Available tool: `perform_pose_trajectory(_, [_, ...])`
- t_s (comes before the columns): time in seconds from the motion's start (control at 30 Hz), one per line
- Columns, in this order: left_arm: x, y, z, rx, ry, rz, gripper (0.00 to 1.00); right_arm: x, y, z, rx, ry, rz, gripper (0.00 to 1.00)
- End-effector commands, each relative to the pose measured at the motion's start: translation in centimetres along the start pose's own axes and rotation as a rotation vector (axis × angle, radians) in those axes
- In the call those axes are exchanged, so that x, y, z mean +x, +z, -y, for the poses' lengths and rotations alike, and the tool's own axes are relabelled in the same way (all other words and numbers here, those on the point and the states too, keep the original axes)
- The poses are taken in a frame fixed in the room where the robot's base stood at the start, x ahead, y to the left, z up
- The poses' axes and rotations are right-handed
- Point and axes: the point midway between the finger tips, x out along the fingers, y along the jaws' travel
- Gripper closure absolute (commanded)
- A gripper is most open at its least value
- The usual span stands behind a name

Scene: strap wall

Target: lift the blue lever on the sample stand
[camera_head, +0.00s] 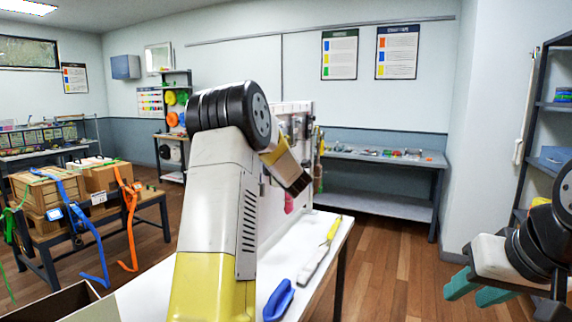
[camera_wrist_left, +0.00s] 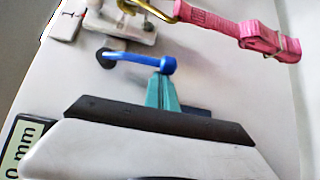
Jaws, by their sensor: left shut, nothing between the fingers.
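The blue lever (camera_wrist_left: 135,60) shows in the left wrist view as a short bar with a rounded knob at its right end and a dark pivot at its left end. It is mounted on a pale panel (camera_wrist_left: 60,95), which I take to be the sample stand. My left gripper (camera_wrist_left: 163,78) has its teal fingers together and empty, with their tips right at the knob; I cannot tell whether they touch. In the head view my left arm hides the lever and left fingertips. My right gripper (camera_head: 477,290) is at the lower right, its teal fingers apart and empty.
A pink strap (camera_wrist_left: 245,30) on a yellow hook lies close above the lever in the wrist view. A white table (camera_head: 332,245) carries a yellow-handled tool (camera_head: 320,250) and a blue object (camera_head: 279,299). Boxes with straps (camera_head: 85,180) stand left. Floor is clear right of the table.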

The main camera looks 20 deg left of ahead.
Motion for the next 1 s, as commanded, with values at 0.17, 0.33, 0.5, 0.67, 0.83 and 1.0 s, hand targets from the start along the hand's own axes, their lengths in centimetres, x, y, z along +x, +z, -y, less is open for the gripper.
perform_pose_trajectory(0.17, [-0.6, 0.7, -0.6, -0.067, -0.063, 0.003, 1.0, 0.0, 0.0, 0.0, 0.0, 0.0, 0.0, 0.64])
perform_pose_trajectory(0.33, [-1.5, 1.6, -1.3, -0.171, -0.167, 0.005, 1.0, 0.0, 0.0, 0.0, 0.0, 0.0, 0.0, 0.64])
perform_pose_trajectory(0.5, [-2.2, 2.3, -2.2, -0.283, -0.284, 0.004, 1.0, 0.0, 0.0, 0.0, 0.0, 0.0, 0.0, 0.64])
perform_pose_trajectory(0.67, [-2.8, 2.8, -3.2, -0.386, -0.392, 0.005, 1.0, 0.0, 0.0, 0.0, 0.0, 0.0, 0.0, 0.64])
perform_pose_trajectory(0.83, [-3.4, 3.3, -4.4, -0.493, -0.501, 0.005, 1.0, 0.0, 0.0, 0.0, 0.0, 0.0, 0.0, 0.64])
perform_pose_trajectory(1.0, [-3.7, 3.6, -5.4, -0.583, -0.598, 0.003, 1.0, 0.0, 0.0, 0.0, 0.0, 0.0, 0.0, 0.64])
